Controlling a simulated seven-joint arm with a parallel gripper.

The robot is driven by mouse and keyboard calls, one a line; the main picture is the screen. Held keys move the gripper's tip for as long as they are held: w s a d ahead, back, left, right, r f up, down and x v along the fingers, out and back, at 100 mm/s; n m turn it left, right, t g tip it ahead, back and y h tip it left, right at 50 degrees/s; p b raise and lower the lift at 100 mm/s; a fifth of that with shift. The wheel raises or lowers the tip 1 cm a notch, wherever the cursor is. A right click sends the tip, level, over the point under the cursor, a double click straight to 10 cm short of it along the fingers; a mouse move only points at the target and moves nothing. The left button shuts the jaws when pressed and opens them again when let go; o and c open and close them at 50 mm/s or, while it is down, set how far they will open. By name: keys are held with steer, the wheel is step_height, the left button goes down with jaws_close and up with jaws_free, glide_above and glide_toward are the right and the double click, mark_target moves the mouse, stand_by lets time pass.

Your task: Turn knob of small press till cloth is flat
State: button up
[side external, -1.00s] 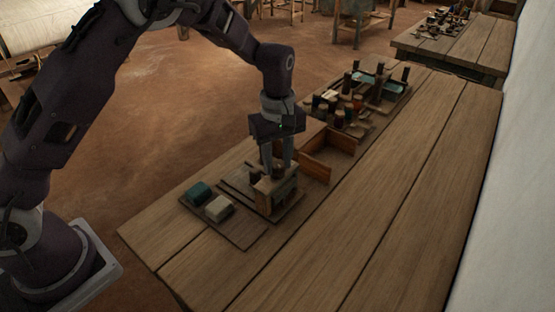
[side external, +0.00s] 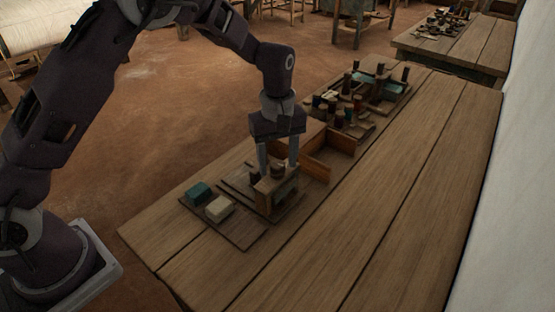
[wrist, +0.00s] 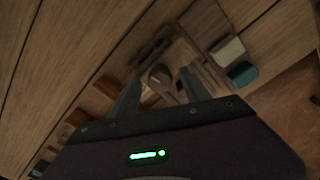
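The small wooden press (side external: 264,200) stands on a dark board on the bench, below my gripper (side external: 277,172). Its round knob (wrist: 160,76) shows in the wrist view between my two fingers. The fingers are spread, with visible gaps on both sides of the knob, pointing down around the press top. A dark greenish patch shows inside the press frame in the side view; I cannot tell whether this is the cloth or whether it is flat.
A teal block (side external: 199,193) and a cream block (side external: 219,208) lie on the board left of the press. An open wooden box (side external: 328,155) stands close behind it, with spools (side external: 345,108) and trays beyond. The bench's right side is clear.

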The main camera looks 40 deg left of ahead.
mark_target(277, 164)
step_height(277, 164, up, 7)
steer(key=shift+r, duration=0.1)
stand_by(0.4)
steer(key=n, duration=0.4)
steer(key=shift+s+f, duration=0.15)
steer(key=shift+f, duration=0.1)
steer(key=n, duration=0.2)
steer(key=shift+n, duration=0.4)
steer(key=shift+f+n, duration=0.15)
steer(key=shift+n, duration=0.55)
step_height(277, 164, down, 7)
steer(key=shift+r, duration=0.2)
